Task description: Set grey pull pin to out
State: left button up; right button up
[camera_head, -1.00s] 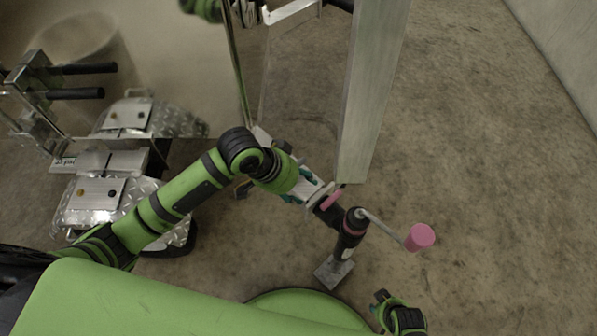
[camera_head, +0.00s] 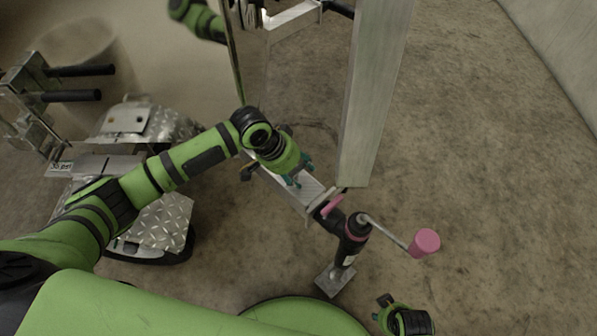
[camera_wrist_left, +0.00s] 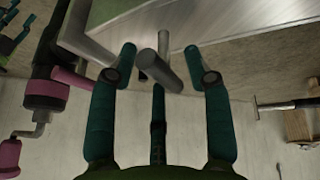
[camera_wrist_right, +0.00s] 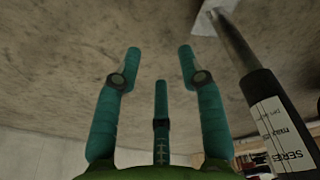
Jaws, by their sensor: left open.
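The grey pull pin (camera_wrist_left: 160,71) shows in the left wrist view as a short grey cylinder beside the aluminium beam (camera_wrist_left: 210,20). It lies between the fingers of my left gripper (camera_wrist_left: 160,52), which are apart; I cannot tell whether either finger touches it. In the head view my left gripper (camera_head: 298,174) is over the trailer's aluminium tongue (camera_head: 300,188), and the pin is hidden there. My right gripper (camera_wrist_right: 160,50) is open and empty over the floor; it also shows low in the head view (camera_head: 383,306).
A black jack (camera_head: 354,230) with a pink handle (camera_head: 333,206) and a pink-knobbed crank (camera_head: 425,243) stands at the tongue's end. Diamond-plate fenders (camera_head: 160,222) are at left. The floor at right is clear.

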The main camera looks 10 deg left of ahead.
aim_at(299, 170)
pick_arm(q)
jog(key=shift+w+d+f, duration=0.1)
jog(key=shift+f, duration=0.15)
pick_arm(e)
jog(key=shift+r, duration=0.15)
pick_arm(q)
grip_shut()
pick_arm(e)
jog(key=shift+r, duration=0.1)
pick_arm(q)
notch_tip(299, 170, up, 2)
jog(key=p, duration=0.3)
jog(key=shift+r, duration=0.2)
jog(key=shift+r+p, duration=0.65)
jog(key=shift+p, duration=0.25)
jog(key=shift+r, duration=0.1)
pick_arm(e)
jog(key=f, duration=0.1)
jog(key=w+f+t, duration=0.1)
jog(key=d+f+t, duration=0.1)
jog(key=shift+w+f, duration=0.1)
jog(key=shift+w, duration=0.25)
